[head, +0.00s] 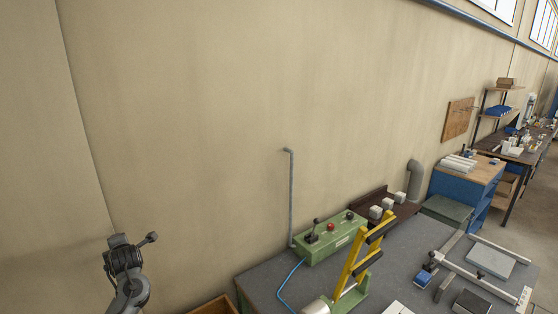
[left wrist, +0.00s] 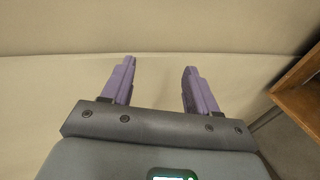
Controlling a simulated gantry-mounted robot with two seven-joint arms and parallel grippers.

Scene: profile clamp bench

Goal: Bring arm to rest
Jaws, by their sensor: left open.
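My left gripper (left wrist: 157,72) shows in the left wrist view with its two purple fingers apart and nothing between them. A plain beige surface lies beyond the fingertips. In the head view part of my left arm (head: 126,272) stands at the lower left in front of the beige wall, left of the bench and apart from it. The fingers cannot be made out there. My right gripper is in neither view.
The grey bench (head: 265,283) carries a green control box (head: 330,238), a yellow frame (head: 357,262) and a clamp fixture (head: 460,268). A wooden box (head: 213,306) sits left of the bench; a wooden edge also shows in the left wrist view (left wrist: 300,92). The wall (head: 200,130) is behind.

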